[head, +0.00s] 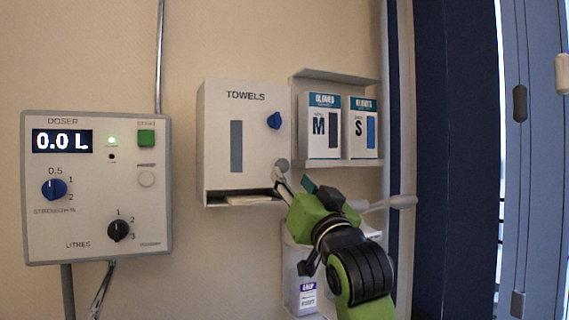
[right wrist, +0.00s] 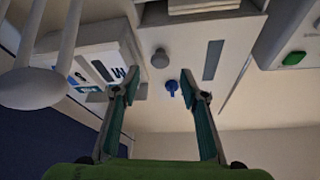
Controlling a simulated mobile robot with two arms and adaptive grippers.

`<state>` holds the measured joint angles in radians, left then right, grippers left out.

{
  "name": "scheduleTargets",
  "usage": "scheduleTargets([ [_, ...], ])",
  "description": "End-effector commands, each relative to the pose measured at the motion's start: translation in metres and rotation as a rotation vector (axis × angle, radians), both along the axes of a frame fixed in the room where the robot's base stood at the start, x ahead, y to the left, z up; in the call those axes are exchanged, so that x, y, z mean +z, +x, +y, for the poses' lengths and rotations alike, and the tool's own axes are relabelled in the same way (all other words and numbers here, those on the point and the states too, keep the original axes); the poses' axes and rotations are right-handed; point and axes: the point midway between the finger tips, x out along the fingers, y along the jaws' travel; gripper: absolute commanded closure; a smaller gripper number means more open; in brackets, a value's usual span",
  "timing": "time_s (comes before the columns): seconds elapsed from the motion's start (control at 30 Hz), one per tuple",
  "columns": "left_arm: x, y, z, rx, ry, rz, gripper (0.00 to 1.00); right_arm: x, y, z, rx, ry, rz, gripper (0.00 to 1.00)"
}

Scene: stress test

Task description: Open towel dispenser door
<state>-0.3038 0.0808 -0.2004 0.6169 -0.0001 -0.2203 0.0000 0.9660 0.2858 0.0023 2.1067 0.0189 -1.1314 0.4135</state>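The white towel dispenser (head: 215,150) hangs on the wall, marked TOWELS, with a dark window slot, a blue latch knob (head: 274,121) and a round grey knob (head: 283,164) at its lower right. Its front looks closed; towels show in the open bottom slot. My right gripper (head: 292,184) is just below and in front of its lower right corner. In the right wrist view the gripper (right wrist: 162,94) is open and empty. The blue knob (right wrist: 172,87) appears between the fingertips there, and the grey knob (right wrist: 160,58) beyond them. My left gripper is not in view.
A doser panel (head: 97,240) is on the wall at left. A rack with glove boxes M (head: 318,148) and S (head: 363,150) adjoins the dispenser's right. A pale lever (head: 402,202) sticks out behind my right arm. A soap bottle (head: 307,297) is below.

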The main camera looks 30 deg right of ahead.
Motion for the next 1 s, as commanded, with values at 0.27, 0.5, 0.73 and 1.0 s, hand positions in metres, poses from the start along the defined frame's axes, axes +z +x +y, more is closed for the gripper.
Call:
scheduleTargets([
  [0.27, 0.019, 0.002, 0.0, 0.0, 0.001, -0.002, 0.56, 0.02, 0.045, -0.007, -0.002, -0.001, 0.003, 0.6],
  [0.5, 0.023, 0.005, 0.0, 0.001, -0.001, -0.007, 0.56, 0.024, 0.058, -0.009, -0.002, -0.002, -0.001, 0.6],
  [0.73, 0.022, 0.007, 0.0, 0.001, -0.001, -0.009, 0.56, 0.023, 0.058, -0.009, -0.001, -0.001, -0.001, 0.6],
  [1.0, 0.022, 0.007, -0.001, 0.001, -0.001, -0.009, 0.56, 0.023, 0.058, -0.009, -0.001, -0.001, -0.001, 1.0],
])
